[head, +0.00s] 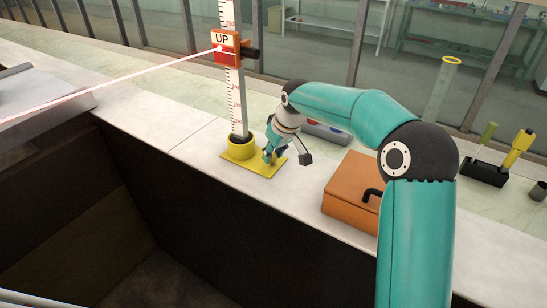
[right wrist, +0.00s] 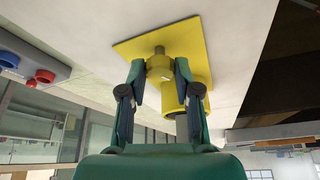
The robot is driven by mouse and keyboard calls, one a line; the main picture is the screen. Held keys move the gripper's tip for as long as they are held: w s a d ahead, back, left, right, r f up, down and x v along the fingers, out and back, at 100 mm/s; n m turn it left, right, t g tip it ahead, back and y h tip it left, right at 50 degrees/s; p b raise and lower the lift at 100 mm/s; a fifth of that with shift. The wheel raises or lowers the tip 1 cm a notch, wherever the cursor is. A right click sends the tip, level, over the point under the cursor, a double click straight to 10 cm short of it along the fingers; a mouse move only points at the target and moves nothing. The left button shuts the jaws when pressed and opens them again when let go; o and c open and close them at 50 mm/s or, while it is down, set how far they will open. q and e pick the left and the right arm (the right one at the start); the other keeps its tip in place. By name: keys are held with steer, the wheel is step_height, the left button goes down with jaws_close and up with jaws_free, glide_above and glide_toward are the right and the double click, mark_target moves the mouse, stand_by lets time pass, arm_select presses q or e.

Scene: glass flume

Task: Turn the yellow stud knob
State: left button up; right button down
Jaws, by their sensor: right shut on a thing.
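The yellow stud knob (right wrist: 159,66) sits on a short grey stud on the yellow base plate (right wrist: 127,50). My right gripper (right wrist: 160,78) is shut on it in the right wrist view, with one finger on each side. In the head view my right gripper (head: 271,154) points down at the right part of the yellow plate (head: 263,171) and hides most of the knob. Beside it a yellow collar (head: 239,147) holds an upright white scale post (head: 237,100). My left gripper does not show.
An orange box (head: 349,187) with a black handle stands on the ledge, right of the plate. A red block marked UP (head: 226,49) sits on the post, with a thin red beam reaching it from the left. A dark open channel (head: 150,220) lies in front of the ledge.

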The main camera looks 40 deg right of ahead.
steer(key=m+h+b, duration=0.1)
steer(key=m, duration=0.4)
steer(key=shift+a+g+h+b, duration=0.2)
steer(key=shift+g+h+b, duration=0.1)
steer(key=shift+h+b, duration=0.1)
steer(key=c, duration=0.8)
jaws_free()
steer(key=v, duration=1.2)
steer(key=shift+a, duration=0.1)
